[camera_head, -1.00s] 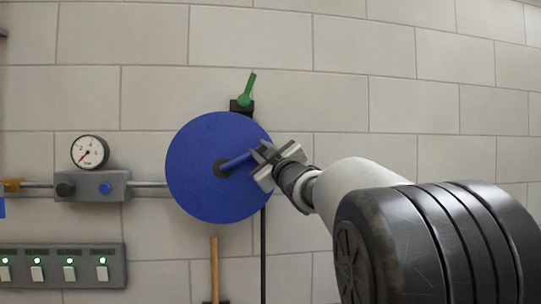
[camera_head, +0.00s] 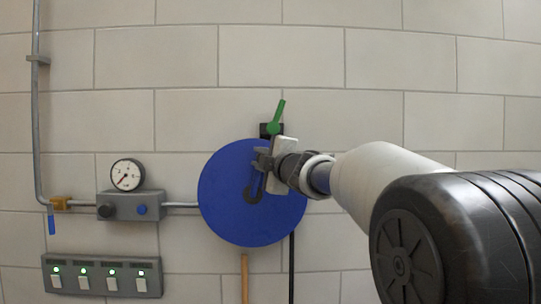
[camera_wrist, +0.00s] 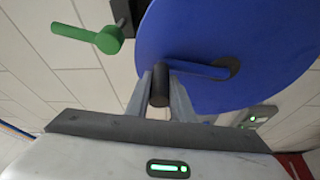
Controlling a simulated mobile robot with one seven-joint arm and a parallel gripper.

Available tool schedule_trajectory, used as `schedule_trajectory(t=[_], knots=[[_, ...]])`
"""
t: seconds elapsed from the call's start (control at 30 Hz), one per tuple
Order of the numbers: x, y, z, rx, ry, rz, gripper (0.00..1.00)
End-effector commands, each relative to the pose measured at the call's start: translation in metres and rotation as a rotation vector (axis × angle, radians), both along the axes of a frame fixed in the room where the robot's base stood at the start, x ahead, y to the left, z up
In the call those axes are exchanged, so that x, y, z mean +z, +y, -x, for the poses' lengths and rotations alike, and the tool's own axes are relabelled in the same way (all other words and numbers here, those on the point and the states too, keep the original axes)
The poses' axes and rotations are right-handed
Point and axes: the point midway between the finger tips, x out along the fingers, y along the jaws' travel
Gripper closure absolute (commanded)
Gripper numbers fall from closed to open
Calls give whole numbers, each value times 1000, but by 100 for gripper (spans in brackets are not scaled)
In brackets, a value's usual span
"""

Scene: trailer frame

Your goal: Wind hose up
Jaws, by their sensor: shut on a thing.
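The round blue hose reel (camera_head: 225,205) is on the tiled wall, face toward me. Its blue crank arm (camera_head: 257,183) runs up and slightly right from the dark hub (camera_head: 253,194). My gripper (camera_head: 264,160) is at the upper part of the reel, shut on the dark crank handle (camera_wrist: 160,86), which sits between both fingers in the wrist view. A thin black line, perhaps the hose (camera_head: 291,262), hangs straight down below the reel's right side. Its lower end is out of view.
A green lever (camera_head: 275,122) on a black mount is just above the reel, close to my gripper. Left are a pressure gauge (camera_head: 127,174), a grey valve block (camera_head: 145,206) and a switch panel (camera_head: 100,276). A wooden stick (camera_head: 244,278) stands below the reel.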

Motion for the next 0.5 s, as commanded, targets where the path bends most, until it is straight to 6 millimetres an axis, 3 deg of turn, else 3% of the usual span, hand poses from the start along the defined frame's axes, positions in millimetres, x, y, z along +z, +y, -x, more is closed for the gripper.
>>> schedule_trajectory(t=[0.1,0.5], knots=[[8,17,2,13,-8,-10,100],[2,52,3,16,-8,126,100]])
